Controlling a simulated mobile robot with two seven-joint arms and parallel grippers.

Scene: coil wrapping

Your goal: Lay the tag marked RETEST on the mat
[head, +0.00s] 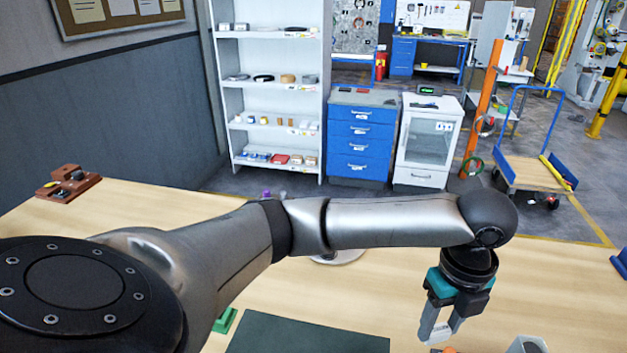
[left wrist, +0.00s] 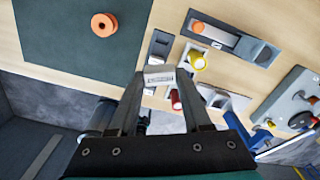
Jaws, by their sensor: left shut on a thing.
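My left gripper (head: 437,334) hangs over the table, right of the dark green mat (head: 300,337). In the left wrist view its fingers (left wrist: 159,76) are shut on a small pale tag (left wrist: 160,79). The tag carries dark lettering too small to read surely. The mat also shows at upper left in the left wrist view (left wrist: 60,60), with an orange spool (left wrist: 103,25) lying on it. The tag appears apart from the mat, off its edge. My right gripper is not in view.
In the left wrist view, a grey tray (left wrist: 235,42), a yellow-topped part (left wrist: 197,62) and a red part (left wrist: 176,99) lie near the gripper. A brown block (head: 72,184) sits at the table's far left. The mat around the spool looks clear.

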